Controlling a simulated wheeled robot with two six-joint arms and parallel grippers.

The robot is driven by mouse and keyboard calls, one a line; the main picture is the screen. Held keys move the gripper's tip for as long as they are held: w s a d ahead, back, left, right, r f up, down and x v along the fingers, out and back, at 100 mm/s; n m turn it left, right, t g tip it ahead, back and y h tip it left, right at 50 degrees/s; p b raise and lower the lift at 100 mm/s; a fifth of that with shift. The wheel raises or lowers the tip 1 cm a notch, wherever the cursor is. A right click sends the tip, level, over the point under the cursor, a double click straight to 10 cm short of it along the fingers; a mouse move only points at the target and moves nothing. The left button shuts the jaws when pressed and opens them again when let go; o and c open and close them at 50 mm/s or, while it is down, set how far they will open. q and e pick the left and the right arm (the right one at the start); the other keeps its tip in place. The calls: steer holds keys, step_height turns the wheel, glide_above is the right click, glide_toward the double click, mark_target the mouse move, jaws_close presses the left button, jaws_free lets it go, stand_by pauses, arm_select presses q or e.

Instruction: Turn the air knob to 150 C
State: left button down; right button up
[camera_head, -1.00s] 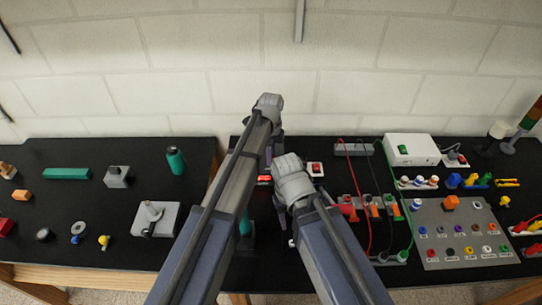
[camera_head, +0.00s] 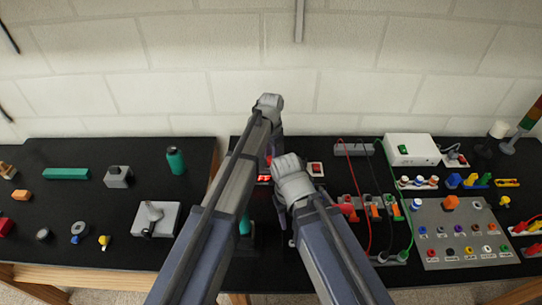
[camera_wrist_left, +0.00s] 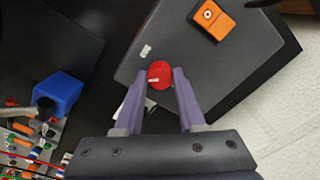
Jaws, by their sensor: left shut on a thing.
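In the left wrist view, a round red knob (camera_wrist_left: 160,75) with a short white pointer mark sits on a dark grey panel (camera_wrist_left: 215,65). The pointer mark faces left in that picture. My left gripper (camera_wrist_left: 160,83) has its purple fingers on either side of the knob, shut on it. In the head view, my left gripper (camera_head: 269,155) is mostly hidden behind its own arm.
An orange part (camera_wrist_left: 213,18) sits on the same panel. A blue block (camera_wrist_left: 58,93) stands at left in the wrist view. A white box with a green switch (camera_head: 411,149) and cables stand right of my arms. A green bottle (camera_head: 175,160) stands left.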

mark_target(271, 158)
arm_select(q)
steer(key=n, duration=0.3)
steer(key=shift+n, duration=2.2)
steer(key=c, duration=0.5)
jaws_free()
steer(key=shift+r, duration=0.15)
step_height(271, 158, up, 8)
steer(key=p, duration=0.8)
steer(key=shift+f, duration=0.2)
